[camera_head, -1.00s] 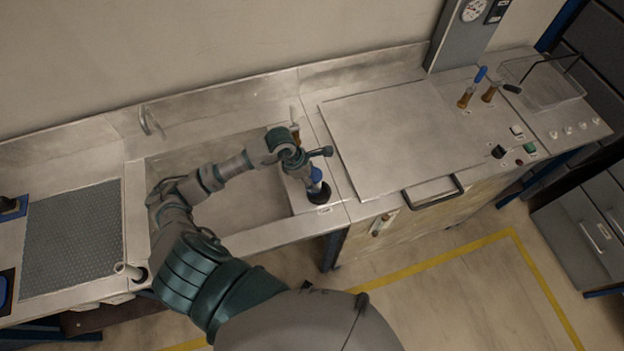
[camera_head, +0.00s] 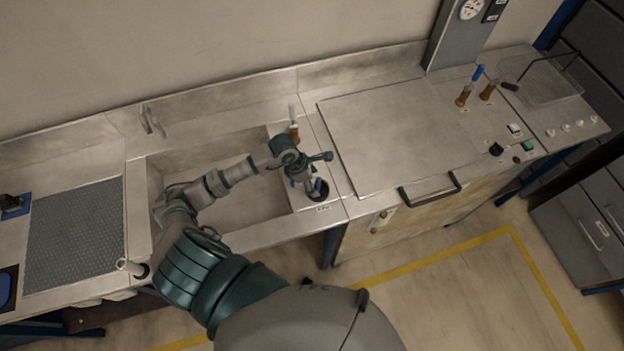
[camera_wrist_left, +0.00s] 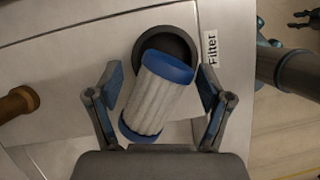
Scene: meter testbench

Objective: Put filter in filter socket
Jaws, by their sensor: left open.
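The filter (camera_wrist_left: 154,98) is a white pleated cylinder with blue end caps. In the left wrist view it lies tilted between the spread fingers of my left gripper (camera_wrist_left: 160,90), with a gap on each side. Its upper blue cap overlaps the round dark filter socket (camera_wrist_left: 184,42), labelled "Filter". I cannot tell how far the cap sits inside it. In the head view the socket (camera_head: 322,191) is at the sink's right front corner, with my open left gripper (camera_head: 306,186) just left of it. The filter is hard to make out there.
The sink basin (camera_head: 250,205) lies left of the socket. A brown-handled valve (camera_head: 294,130) stands behind it and also shows in the left wrist view (camera_wrist_left: 18,103). A large flat lid (camera_head: 385,140) with a front handle (camera_head: 430,192) is to the right.

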